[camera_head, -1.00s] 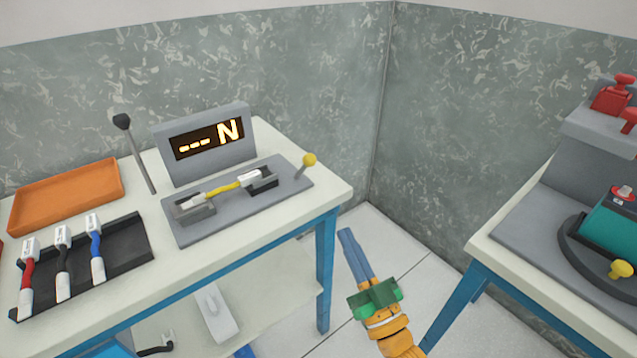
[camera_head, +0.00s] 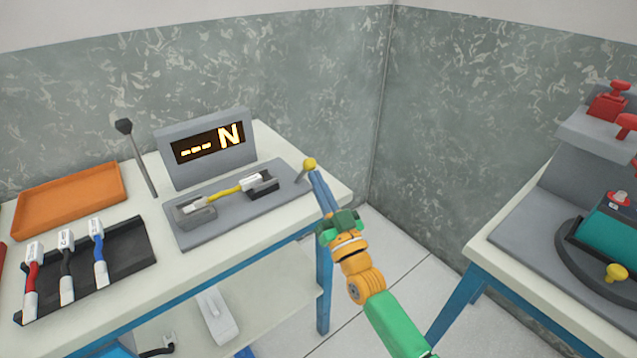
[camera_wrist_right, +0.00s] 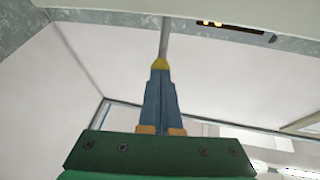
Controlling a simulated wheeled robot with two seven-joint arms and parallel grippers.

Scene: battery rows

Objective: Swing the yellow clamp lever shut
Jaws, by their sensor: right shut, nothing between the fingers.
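The clamp lever is a grey rod with a yellow ball knob (camera_head: 309,164), leaning up to the right at the right end of a grey fixture plate (camera_head: 228,222). A yellow cable (camera_head: 225,191) with white ends spans two dark blocks on that plate. My right gripper (camera_head: 315,174) is shut and empty, its blue fingertips at the knob's right side. In the right wrist view the yellow knob (camera_wrist_right: 160,63) shows just past the fingertips (camera_wrist_right: 160,72), with the grey rod beyond. Whether they touch is unclear. My left gripper is out of view.
A display reading "--- N" (camera_head: 208,149) stands behind the plate. A dark-tipped upright handle (camera_head: 138,158), an orange tray (camera_head: 70,200) and a black rack (camera_head: 130,250) of cables are to the left. A second table (camera_head: 480,250) stands right, across a floor gap.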

